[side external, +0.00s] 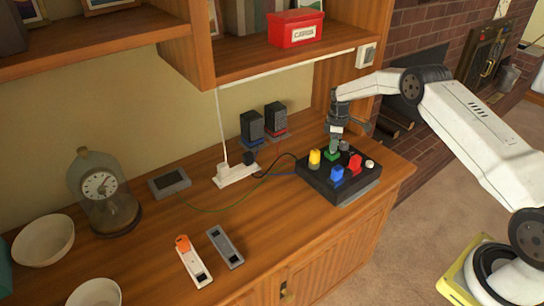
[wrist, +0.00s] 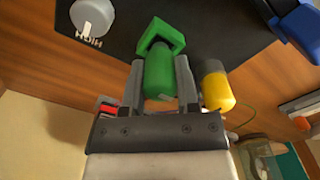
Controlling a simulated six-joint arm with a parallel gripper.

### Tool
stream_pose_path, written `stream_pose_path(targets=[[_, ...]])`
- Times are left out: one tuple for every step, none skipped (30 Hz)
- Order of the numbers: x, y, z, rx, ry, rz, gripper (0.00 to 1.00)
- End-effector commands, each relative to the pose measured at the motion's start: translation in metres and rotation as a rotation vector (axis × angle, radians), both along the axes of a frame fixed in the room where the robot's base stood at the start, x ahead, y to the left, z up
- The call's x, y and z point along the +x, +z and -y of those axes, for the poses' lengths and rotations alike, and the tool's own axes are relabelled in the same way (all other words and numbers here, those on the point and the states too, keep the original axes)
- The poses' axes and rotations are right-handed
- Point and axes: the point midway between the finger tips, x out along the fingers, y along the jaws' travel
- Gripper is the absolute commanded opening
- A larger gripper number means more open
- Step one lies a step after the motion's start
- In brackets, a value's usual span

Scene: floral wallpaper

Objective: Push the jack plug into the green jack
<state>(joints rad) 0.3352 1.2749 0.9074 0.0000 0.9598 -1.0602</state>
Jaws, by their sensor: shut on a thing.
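A green jack plug (wrist: 159,76) is between the two fingers of my gripper (wrist: 160,85) in the wrist view. The gripper is shut on it. The square green jack (wrist: 163,36) is right at the plug's far end; the plug's tip is hidden, and I cannot tell how deep it sits. In the side view my gripper (side external: 334,147) points down over the green jack (side external: 332,155) on the black box (side external: 318,183).
A yellow plug (wrist: 216,88) stands close beside my gripper. A grey knob (wrist: 92,16) is near the jack. A shelf (side external: 270,65) overhangs the back left.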

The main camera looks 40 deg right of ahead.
Motion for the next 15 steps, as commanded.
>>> stream_pose_path(targets=[[0.0, -0.0012, 0.0, 0.0, 0.0, 0.0, 0.0], [0.0, -0.0018, 0.0, 0.0, 0.0, 0.0, 0.0], [-0.0001, -0.0025, -0.0001, 0.0, 0.0, 0.0, 0.0], [-0.0001, -0.0031, 0.0, 0.0, 0.0, 0.0, 0.0], [-0.0001, -0.0037, 0.0, 0.0, 0.0, 0.0, 0.0], [-0.0002, -0.0044, -0.0001, 0.0, 0.0, 0.0, 0.0], [-0.0002, -0.005, -0.0001, 0.001, 0.0, -0.001, 0.0], [-0.0002, -0.0055, -0.0001, 0.001, 0.0, -0.001, 0.0], [-0.0001, -0.0061, 0.0, 0.0, 0.0, 0.0, 0.0], [-0.0001, -0.0066, 0.0, 0.0, 0.0, 0.0, 0.0], [-0.0001, -0.0071, 0.0, 0.0, 0.0, 0.0, 0.0], [-0.0001, -0.0077, -0.0001, 0.0, 0.0, 0.0, 0.0], [0.0, -0.0082, 0.0, 0.0, 0.0, 0.0, 0.0], [0.0, -0.0087, 0.0, 0.0, 0.0, 0.0, 0.0], [0.0001, -0.0093, 0.0001, 0.0, 0.0, 0.0, 0.0]])
